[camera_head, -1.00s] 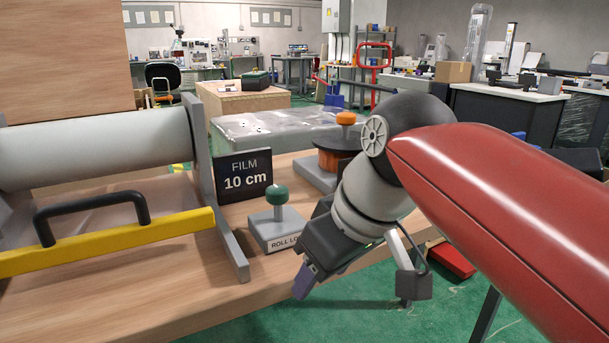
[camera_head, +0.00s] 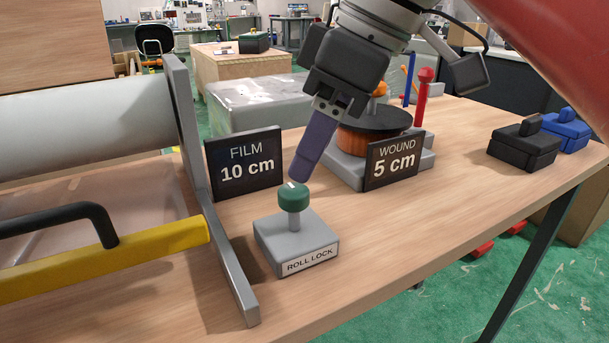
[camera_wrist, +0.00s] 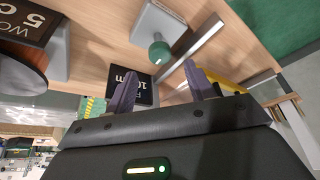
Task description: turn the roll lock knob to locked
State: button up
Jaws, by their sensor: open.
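The roll lock knob (camera_head: 293,197) is a green cap on a short grey post, standing on a grey block (camera_head: 290,238) labelled "ROLL LOCK". A small pale mark shows on top of the cap. My gripper (camera_head: 302,172) is just above and behind the knob in the head view, its purple fingers pointing down toward it. In the wrist view the knob (camera_wrist: 160,52) lies beyond the two spread fingertips, roughly between them. My gripper (camera_wrist: 157,78) is open and empty. I cannot tell from these frames how far the fingertips are from the knob.
A "FILM 10 cm" sign (camera_head: 245,164) stands left of my gripper, beside the grey roller frame (camera_head: 205,190) and a yellow bar (camera_head: 140,248). A "WOUND 5 cm" sign (camera_head: 394,160) and an orange spool (camera_head: 372,142) stand right. Black and blue blocks (camera_head: 524,145) sit farther right.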

aim_at(295, 189)
jog(key=b+x, duration=0.1)
jog(key=x, duration=0.4)
jog(key=shift+a+f, duration=0.15)
jog(key=shift+f, duration=0.1)
jog(key=c, duration=1)
